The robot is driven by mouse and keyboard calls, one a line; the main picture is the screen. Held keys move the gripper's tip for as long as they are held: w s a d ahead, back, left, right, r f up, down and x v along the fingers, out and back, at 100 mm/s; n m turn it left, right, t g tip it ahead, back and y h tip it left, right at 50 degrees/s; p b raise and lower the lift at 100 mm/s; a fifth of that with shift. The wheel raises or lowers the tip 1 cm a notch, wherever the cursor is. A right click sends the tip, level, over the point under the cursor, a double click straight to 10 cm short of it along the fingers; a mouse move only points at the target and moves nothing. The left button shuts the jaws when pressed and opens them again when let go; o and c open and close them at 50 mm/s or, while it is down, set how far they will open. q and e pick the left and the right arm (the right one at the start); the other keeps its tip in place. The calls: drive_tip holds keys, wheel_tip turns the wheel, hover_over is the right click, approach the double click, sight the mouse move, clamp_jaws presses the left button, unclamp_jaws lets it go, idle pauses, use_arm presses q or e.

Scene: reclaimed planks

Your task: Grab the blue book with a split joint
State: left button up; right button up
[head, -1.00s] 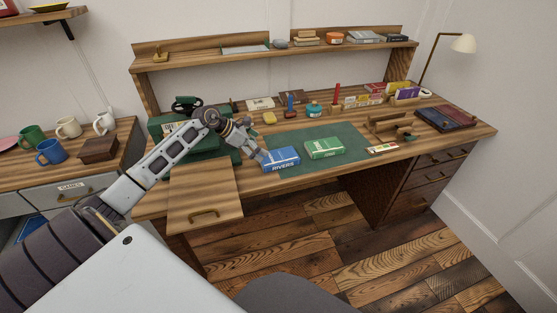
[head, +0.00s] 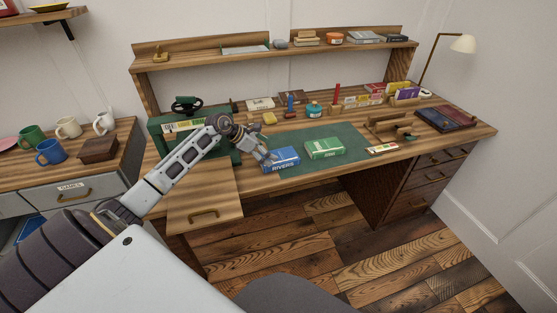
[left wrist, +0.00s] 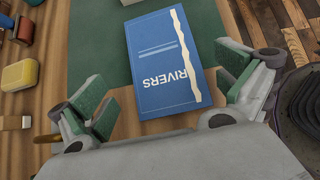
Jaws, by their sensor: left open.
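The blue book (head: 281,159), lettered RIVERS, lies flat near the desk's front edge, partly on the green mat. In the left wrist view the blue book (left wrist: 155,65) shows a pale, jagged strip along its right side, like a split joint. My left gripper (head: 266,157) is at the book's left end in the head view. In the left wrist view my open left gripper (left wrist: 165,95) has one finger on each side of the book's near end, with nothing held. I cannot tell whether a finger touches it. My right gripper is not in view.
A green book (head: 324,148) lies on the green mat (head: 350,136) to the right. A yellow block (left wrist: 19,75) sits on the wood to the left in the left wrist view. A wooden panel with a handle (head: 203,187) is beneath my left arm. A desk lamp (head: 462,44) stands at right.

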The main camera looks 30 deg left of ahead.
sight(287, 157)
use_arm(q)
drive_tip(key=shift+d+x, duration=0.3)
drive_tip(key=shift+x, duration=2.1)
drive_tip(key=shift+c, duration=0.3)
drive_tip(key=shift+w, duration=0.1)
drive_tip(key=c, duration=1)
